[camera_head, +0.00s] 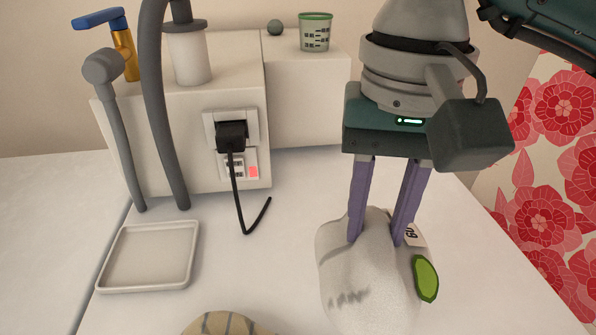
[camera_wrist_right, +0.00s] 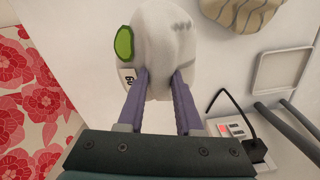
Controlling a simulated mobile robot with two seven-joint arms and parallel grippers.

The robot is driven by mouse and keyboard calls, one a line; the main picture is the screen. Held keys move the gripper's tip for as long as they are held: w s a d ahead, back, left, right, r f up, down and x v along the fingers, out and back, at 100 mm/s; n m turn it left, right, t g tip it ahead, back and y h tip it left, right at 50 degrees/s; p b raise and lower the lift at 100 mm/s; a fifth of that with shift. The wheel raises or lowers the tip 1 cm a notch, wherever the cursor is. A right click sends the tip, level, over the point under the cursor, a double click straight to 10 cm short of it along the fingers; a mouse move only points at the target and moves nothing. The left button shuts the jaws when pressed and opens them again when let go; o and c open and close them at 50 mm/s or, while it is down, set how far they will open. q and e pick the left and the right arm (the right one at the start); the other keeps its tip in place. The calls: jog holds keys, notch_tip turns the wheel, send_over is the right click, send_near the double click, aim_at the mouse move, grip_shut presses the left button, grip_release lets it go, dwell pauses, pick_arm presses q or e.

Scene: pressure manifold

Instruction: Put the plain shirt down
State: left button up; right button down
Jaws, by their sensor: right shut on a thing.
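The plain shirt appears to be the pale grey-white bundled cloth (camera_head: 362,285) at the lower right of the head view, with a green oval patch and a small white tag. My right gripper (camera_head: 375,240) is shut on its top from above, one purple finger at each side of the pinched part. In the right wrist view the cloth (camera_wrist_right: 165,45) sits between the fingertips (camera_wrist_right: 163,82). I cannot tell whether its underside touches the white surface. My left gripper is not in view.
A shallow tray (camera_head: 148,257) lies at left. A striped tan thing (camera_head: 228,324) is at the bottom edge. Behind stand a white block with an outlet and black plug (camera_head: 232,136), grey pipes and a green-rimmed cup (camera_head: 315,32). White surface between tray and cloth is mostly clear.

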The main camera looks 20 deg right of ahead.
jog(key=shift+f, duration=2.6)
jog(key=shift+f+b, duration=0.25)
jog(key=shift+b, duration=0.2)
jog(key=c, duration=0.6)
grip_release()
jog(key=shift+r, duration=0.1)
